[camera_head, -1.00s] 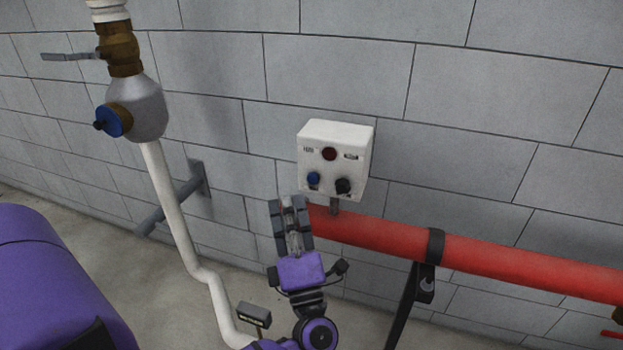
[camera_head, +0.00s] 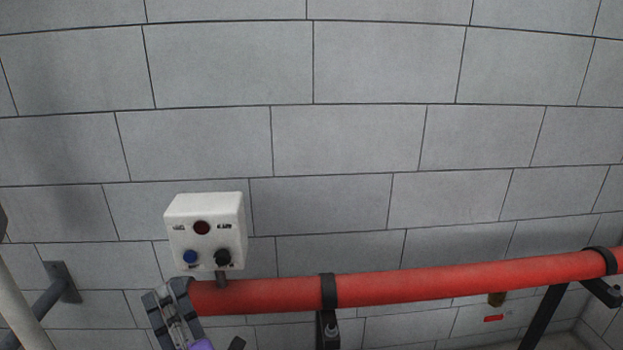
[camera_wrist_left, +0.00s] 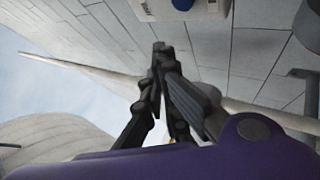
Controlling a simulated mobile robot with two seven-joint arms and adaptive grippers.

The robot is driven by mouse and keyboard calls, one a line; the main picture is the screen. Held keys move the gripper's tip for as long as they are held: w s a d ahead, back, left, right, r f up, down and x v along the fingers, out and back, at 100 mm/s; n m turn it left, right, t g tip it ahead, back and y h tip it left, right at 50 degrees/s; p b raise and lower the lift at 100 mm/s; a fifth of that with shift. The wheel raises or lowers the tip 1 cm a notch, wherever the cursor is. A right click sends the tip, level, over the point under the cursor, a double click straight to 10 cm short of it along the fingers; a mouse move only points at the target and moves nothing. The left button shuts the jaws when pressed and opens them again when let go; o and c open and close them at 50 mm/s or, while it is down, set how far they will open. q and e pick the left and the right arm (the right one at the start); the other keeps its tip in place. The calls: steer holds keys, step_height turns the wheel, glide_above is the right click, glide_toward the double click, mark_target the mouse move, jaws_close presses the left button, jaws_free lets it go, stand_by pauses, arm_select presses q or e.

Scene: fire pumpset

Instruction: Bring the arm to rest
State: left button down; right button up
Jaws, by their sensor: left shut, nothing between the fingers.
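My left gripper (camera_head: 168,296) is at the bottom left of the head view, just below the white control box and near the left end of the red pipe. It is shut and holds nothing. In the left wrist view its dark fingers (camera_wrist_left: 160,48) meet at the tips, over the purple body of my arm. The lower part of my left arm is cut off by the frame's bottom edge. My right gripper does not show in either view.
The white control box (camera_head: 186,211) with a dark red lamp, a blue button and a black knob is on the grey block wall (camera_head: 360,60). The red pipe (camera_head: 430,285) runs right from below it, held by black brackets (camera_head: 328,292). A white pipe (camera_head: 18,305) stands far left.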

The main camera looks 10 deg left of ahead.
arm_select(q)
steer(key=w+d+m+t+h, duration=0.5)
steer(key=d+m+t+h, duration=0.2)
steer(key=d+m+h, duration=0.55)
steer(key=s+d+f+m+g+h+p, duration=0.1)
steer(key=s+d+f+m+g+h, duration=0.15)
steer(key=f+m+h, duration=0.4)
steer(key=s+d+f+m+g+h, duration=0.2)
steer(key=d+f+m+g+h, duration=0.1)
steer(key=f+m, duration=0.5)
steer(key=s+a+f+m+g+y+p, duration=0.1)
steer(key=s+f+g, duration=0.3)
steer(key=s+f, duration=0.6)
steer(key=s+a+f+m+g+y+p, duration=0.1)
steer(key=s+a+f+g, duration=0.3)
steer(key=s+f, duration=0.6)
steer(key=s+g+y, duration=0.1)
steer(key=s, duration=0.5)
steer(key=shift+s+f+p, duration=0.15)
steer(key=shift+s+p, duration=0.05)
steer(key=shift+p, duration=0.1)
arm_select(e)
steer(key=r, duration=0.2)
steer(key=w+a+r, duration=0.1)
